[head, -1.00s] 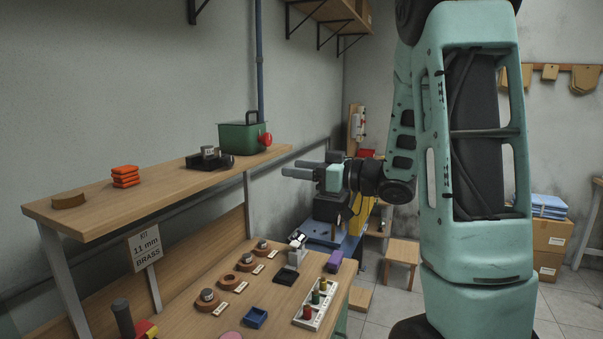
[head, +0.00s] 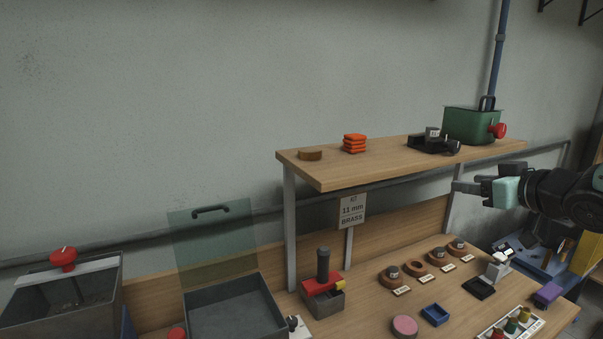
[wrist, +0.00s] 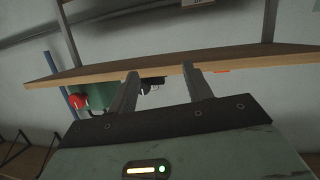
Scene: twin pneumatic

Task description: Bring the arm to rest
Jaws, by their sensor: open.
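My gripper (head: 470,187) is at the right of the head view, raised above the bench and in front of the shelf's right end. Its two grey fingers point left. In the wrist view my gripper (wrist: 160,85) shows both fingers apart with nothing between them. The shelf edge (wrist: 180,67) and part of the green box (wrist: 98,97) show beyond the fingers. Most of my arm is cut off by the right edge of the head view.
The shelf (head: 390,162) holds orange blocks (head: 354,144), a brown piece (head: 310,155), a black device (head: 432,144) and a green box (head: 470,125). Below, the bench carries round brown holders (head: 392,279), a blue tray (head: 435,314) and an open grey bin (head: 235,308).

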